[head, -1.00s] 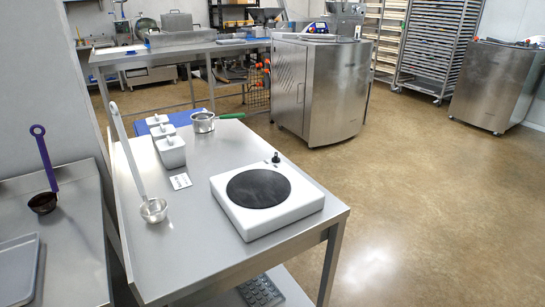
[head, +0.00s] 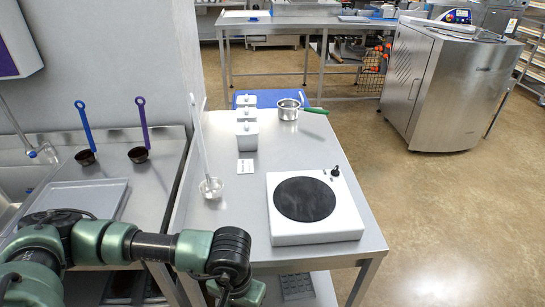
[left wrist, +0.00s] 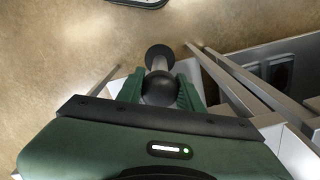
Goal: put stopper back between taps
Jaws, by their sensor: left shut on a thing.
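A dark stopper (left wrist: 160,88), with a round black body, a short pale stem and a dark round end, is held between the green fingers of my left gripper (left wrist: 160,92) in the left wrist view. In the head view my left arm comes in from the left, and its wrist (head: 230,250) is in front of the near end of the steel table. The fingers and stopper are not clearly visible there. Part of a sink (head: 12,182) with a curved metal spout (head: 14,122) and a blue-tipped fitting (head: 33,154) shows at the far left. My right gripper is not in view.
Two dark scoops (head: 138,154) and a grey tray (head: 75,200) lie on the left counter. Floor is open at right.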

